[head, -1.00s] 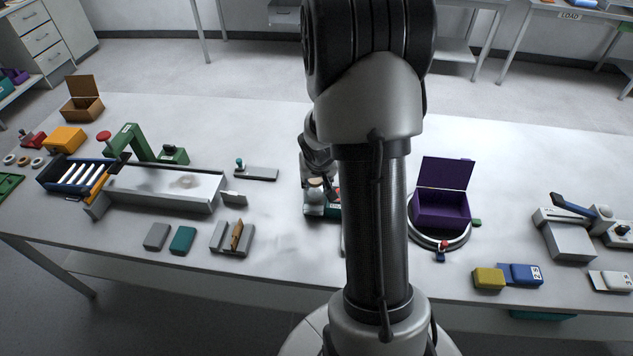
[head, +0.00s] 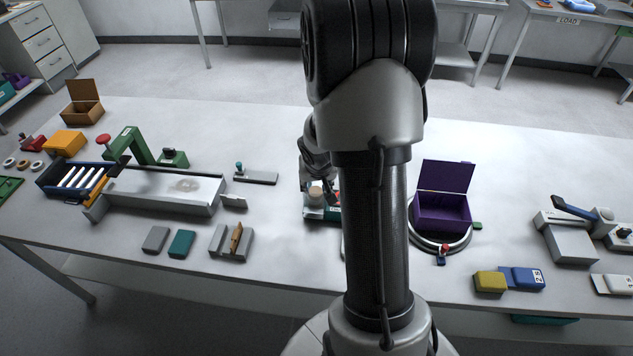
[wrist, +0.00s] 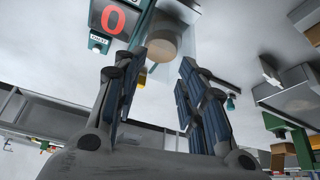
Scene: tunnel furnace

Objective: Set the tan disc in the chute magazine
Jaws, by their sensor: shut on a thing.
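The tan disc (wrist: 165,46) sits between the fingertips of my gripper (wrist: 163,58) in the wrist view, with the fingers on either side of it. It also shows small in the head view (head: 315,191), close to a teal-based device (head: 320,213), where my gripper (head: 316,186) is partly hidden by my arm. My gripper is shut on the disc. Whether the disc still touches the device below I cannot tell. I cannot tell for sure which thing is the chute magazine.
The device shows a red 0 on its display (wrist: 114,18). A purple open box (head: 441,212) stands right of my arm. Left are a grey slotted block (head: 231,243), a long grey furnace bed (head: 160,190) and a blue roller rack (head: 72,180).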

